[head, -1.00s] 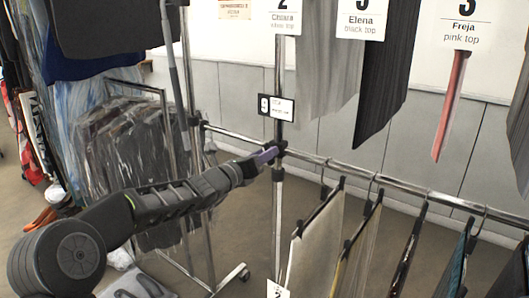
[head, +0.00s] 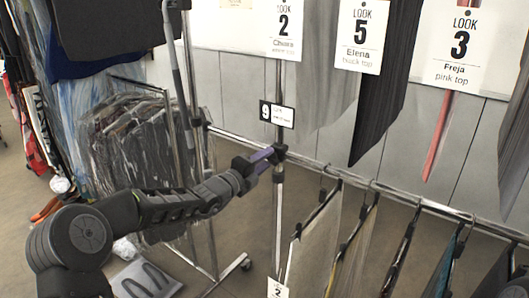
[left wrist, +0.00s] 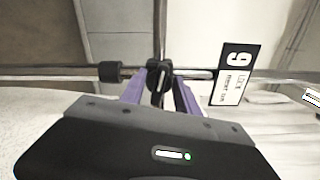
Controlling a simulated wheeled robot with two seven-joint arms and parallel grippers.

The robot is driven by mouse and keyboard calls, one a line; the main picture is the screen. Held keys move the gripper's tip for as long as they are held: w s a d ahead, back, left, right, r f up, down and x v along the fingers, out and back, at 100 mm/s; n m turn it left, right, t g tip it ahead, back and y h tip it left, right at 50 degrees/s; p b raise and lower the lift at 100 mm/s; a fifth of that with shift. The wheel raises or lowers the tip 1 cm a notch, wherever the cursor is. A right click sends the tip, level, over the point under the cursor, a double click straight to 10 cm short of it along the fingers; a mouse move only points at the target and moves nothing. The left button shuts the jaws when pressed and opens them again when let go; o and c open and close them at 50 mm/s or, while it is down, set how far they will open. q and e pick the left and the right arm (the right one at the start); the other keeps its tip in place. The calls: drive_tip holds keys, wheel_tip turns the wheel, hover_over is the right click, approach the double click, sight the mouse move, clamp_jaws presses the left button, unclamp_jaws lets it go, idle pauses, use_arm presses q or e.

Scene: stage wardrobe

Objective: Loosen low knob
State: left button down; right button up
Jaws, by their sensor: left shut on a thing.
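The low knob (left wrist: 158,78) is a black clamp knob on the upright chrome post, where the low rail joins it. It shows in the head view (head: 281,151) as a small dark fitting at the post. My left gripper (head: 266,158) reaches it from the left, with purple fingers. In the left wrist view, the fingers of my left gripper (left wrist: 158,97) stand on both sides of the knob and are shut on it. The finger contact is partly hidden in the head view. My right gripper is not in view.
A black-and-white tag marked 9 (head: 276,114) hangs beside the post, just above the knob. The low rail (head: 400,197) carries several hanging garments at the right. Look cards (head: 361,36) and long garments hang above. A rack of covered clothes (head: 130,140) stands behind my left arm.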

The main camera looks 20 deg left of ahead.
use_arm(q)
drive_tip(key=shift+n+p, duration=0.95)
drive_tip(key=shift+n, duration=0.25)
drive_tip(key=shift+f, duration=0.1)
drive_tip(key=c, duration=0.9)
unclamp_jaws()
drive_tip(key=shift+s+a, duration=0.3)
drive_tip(key=shift+s, duration=0.25)
drive_tip(key=b+v, duration=0.1)
drive_tip(key=v, duration=0.5)
drive_tip(key=shift+s, duration=0.25)
